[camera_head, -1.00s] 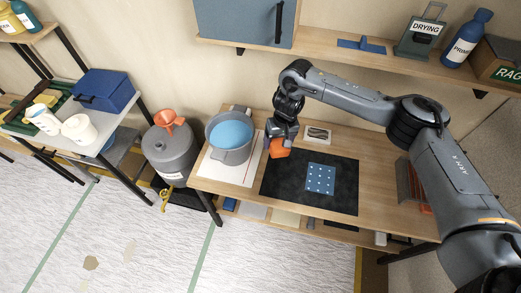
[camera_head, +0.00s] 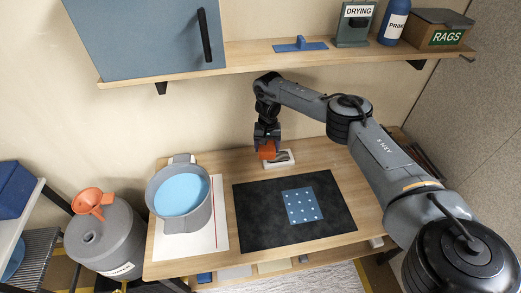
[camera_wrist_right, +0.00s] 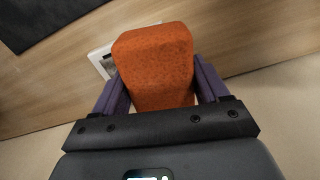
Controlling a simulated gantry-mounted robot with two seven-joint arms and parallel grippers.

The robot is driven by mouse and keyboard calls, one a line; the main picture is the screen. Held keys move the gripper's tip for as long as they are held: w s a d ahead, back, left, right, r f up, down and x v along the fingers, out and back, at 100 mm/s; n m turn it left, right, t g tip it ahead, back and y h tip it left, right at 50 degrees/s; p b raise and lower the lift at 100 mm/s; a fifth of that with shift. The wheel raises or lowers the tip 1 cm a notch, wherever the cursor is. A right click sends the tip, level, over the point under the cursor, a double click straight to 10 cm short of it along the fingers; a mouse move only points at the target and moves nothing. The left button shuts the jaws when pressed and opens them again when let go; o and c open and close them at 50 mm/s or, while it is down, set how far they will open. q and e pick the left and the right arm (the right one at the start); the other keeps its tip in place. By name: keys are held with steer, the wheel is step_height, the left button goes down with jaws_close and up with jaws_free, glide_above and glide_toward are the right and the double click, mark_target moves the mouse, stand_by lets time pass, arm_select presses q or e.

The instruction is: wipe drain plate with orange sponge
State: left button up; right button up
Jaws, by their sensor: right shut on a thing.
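My right gripper (camera_head: 267,146) is shut on the orange sponge (camera_head: 268,152) and holds it at the back of the workbench, behind the black mat. In the right wrist view the sponge (camera_wrist_right: 155,68) sits between the two purple fingers. A blue square plate with white dots (camera_head: 291,211), which looks like the drain plate, lies flat on the right part of the black mat (camera_head: 255,225). The sponge is apart from this plate. My left gripper is not in view.
A small white tray (camera_head: 286,164) is partly hidden behind the sponge. A grey pot of blue liquid (camera_head: 205,213) stands on a white sheet (camera_head: 221,238) left of the mat. A shelf (camera_head: 250,58) with a blue cabinet (camera_head: 150,45) hangs above. The space over the mat is clear.

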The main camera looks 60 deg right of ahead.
steer(key=shift+d+f, duration=0.1)
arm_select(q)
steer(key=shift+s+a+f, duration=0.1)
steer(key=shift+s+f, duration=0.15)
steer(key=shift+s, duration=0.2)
arm_select(e)
steer(key=shift+s, duration=0.15)
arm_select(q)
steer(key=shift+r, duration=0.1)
arm_select(e)
steer(key=shift+p, duration=0.55)
steer(key=shift+f+b, duration=0.45)
steer(key=shift+f, duration=0.8)
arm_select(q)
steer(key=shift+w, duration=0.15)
arm_select(e)
steer(key=shift+r, duration=0.1)
